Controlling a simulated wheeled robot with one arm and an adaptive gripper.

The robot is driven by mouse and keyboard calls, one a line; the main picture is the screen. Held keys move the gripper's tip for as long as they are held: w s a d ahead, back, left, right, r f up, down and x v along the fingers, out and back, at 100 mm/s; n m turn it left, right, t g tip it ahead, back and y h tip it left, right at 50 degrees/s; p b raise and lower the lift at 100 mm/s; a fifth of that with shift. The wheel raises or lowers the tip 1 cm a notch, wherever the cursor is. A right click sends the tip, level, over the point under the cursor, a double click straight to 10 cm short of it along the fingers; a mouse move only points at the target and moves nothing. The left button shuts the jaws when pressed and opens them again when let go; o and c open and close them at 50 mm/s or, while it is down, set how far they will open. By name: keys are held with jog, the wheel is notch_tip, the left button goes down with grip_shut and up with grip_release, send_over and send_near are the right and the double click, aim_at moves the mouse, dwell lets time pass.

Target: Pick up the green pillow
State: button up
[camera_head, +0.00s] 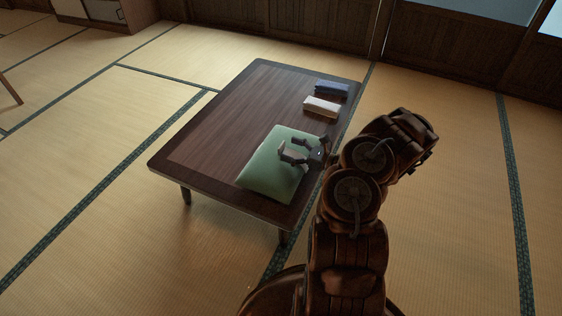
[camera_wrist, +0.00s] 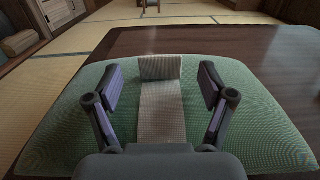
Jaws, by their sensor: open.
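The green pillow (camera_head: 265,178) lies flat on the near end of the dark wooden low table (camera_head: 215,135). In the wrist view the pillow (camera_wrist: 255,120) fills most of the lower picture. My gripper (camera_head: 290,153) is over the pillow's upper right part in the head view. In the wrist view its two fingers (camera_wrist: 160,75) are spread wide, with the pillow's surface behind them. A pale strip with an upturned end (camera_wrist: 161,105) shows between the fingers; I cannot tell what it is. Whether the fingers touch the pillow is unclear.
A white folded item (camera_head: 321,107) and a dark blue one (camera_head: 331,89) lie at the table's far right side. Open tatami floor (camera_head: 100,170) surrounds the table. Wooden wall panels (camera_head: 430,45) stand at the back.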

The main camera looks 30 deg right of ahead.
aim_at(282, 147)
jog(key=shift+b+x, duration=0.5)
jog(key=shift+x, duration=1.3)
jog(key=shift+c, duration=0.3)
grip_shut()
